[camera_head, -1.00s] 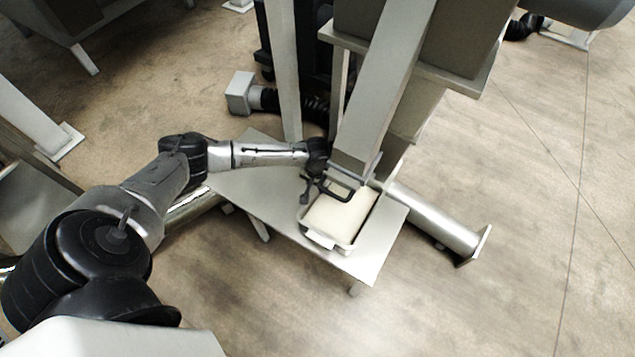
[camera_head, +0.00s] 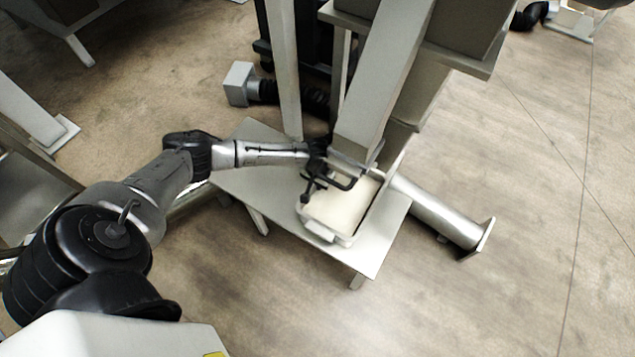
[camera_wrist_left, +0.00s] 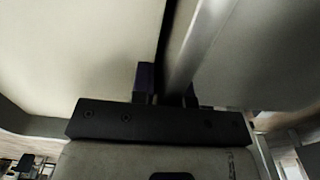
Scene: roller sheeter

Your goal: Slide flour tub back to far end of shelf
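The flour tub (camera_head: 345,213) is a pale rectangular tub with cream flour inside and a white handle at its near end. It sits on the right part of the shelf (camera_head: 270,188), a pale plate under the sheeter frame. My left gripper (camera_head: 329,186) is over the tub's far left part in the head view, its dark fingers down at the tub. In the left wrist view, cream flour fills the left, and a pale bar or rim runs up between the dark fingertips (camera_wrist_left: 167,85). Whether they press on it cannot be told. My right gripper is out of view.
A thick grey post (camera_head: 378,85) rises right behind the tub and partly hides its far end. A slimmer post (camera_head: 284,75) stands at the shelf's back. A metal tube (camera_head: 440,214) passes right of the shelf. The shelf's left part is bare except under my arm.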

